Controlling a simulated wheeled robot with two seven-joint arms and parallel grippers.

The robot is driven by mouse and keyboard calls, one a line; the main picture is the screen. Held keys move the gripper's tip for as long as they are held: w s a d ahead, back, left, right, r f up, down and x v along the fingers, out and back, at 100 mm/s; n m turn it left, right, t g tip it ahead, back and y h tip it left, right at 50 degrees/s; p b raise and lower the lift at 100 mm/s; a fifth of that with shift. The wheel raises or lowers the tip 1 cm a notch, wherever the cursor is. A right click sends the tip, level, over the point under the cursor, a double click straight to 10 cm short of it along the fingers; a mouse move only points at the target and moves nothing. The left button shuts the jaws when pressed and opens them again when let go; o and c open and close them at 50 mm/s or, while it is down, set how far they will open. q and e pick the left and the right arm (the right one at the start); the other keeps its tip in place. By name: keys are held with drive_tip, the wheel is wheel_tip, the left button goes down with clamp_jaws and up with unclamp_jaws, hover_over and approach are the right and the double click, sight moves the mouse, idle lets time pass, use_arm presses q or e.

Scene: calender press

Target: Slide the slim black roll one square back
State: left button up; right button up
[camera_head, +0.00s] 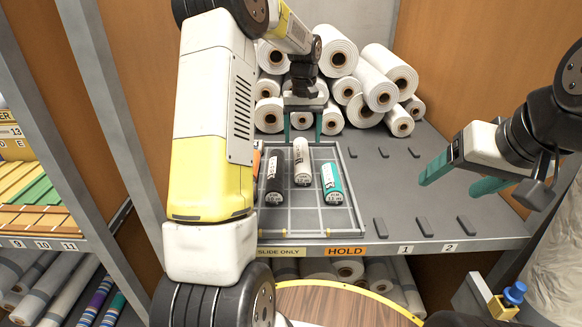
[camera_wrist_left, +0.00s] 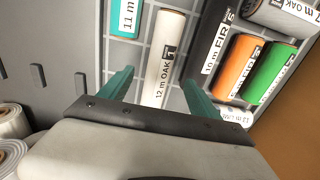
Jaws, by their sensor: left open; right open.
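The slim black roll (camera_head: 274,178) lies lengthwise on the gridded tray (camera_head: 340,226), left of a white roll (camera_head: 301,163). In the left wrist view the black roll (camera_wrist_left: 219,42) has a white label reading FIR. My left gripper (camera_head: 303,130) is open and empty, pointing down at the tray's back edge, behind the white roll's far end. In the wrist view its fingers (camera_wrist_left: 155,88) appear on either side of the white OAK roll (camera_wrist_left: 163,60), with the black roll beyond one finger. Contact or height cannot be told. My right gripper (camera_head: 458,178) is open and empty, right of the tray.
A teal roll (camera_head: 332,184) lies right of the white one. Orange (camera_wrist_left: 236,68) and green (camera_wrist_left: 269,72) rolls lie beyond the black one. White rolls (camera_head: 335,50) are stacked behind. Small pegs (camera_head: 423,227) stand on the shelf at right. A HOLD label (camera_head: 345,251) marks the front edge.

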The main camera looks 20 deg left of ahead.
sight(276, 157)
idle(0.4)
use_arm(q)
drive_tip(key=shift+s+a, duration=0.2)
drive_tip(key=shift+s, duration=0.1)
drive_tip(key=s+a, duration=0.1)
drive_tip(key=s, duration=0.2)
drive_tip(key=s+a, duration=0.2)
drive_tip(key=s, duration=0.2)
drive_tip(key=s+a+f, duration=0.1)
drive_tip(key=s, duration=0.2)
drive_tip(key=shift+s+a, duration=0.15)
drive_tip(key=shift+a, duration=0.2)
wheel_tip(276, 157, down, 8)
drive_tip(key=shift+r, duration=0.1)
drive_tip(key=c, duration=1.6)
drive_tip(key=shift+o, duration=0.2)
drive_tip(key=shift+w+a+r, duration=0.1)
drive_tip(key=shift+w+a, duration=0.3)
drive_tip(key=shift+w, duration=0.9)
drive_tip(key=shift+w+a, duration=0.35)
drive_tip(key=shift+w, duration=0.95)
drive_tip(key=shift+w+a+r, duration=0.1)
drive_tip(key=shift+w+a, duration=0.3)
drive_tip(key=shift+w, duration=0.9)
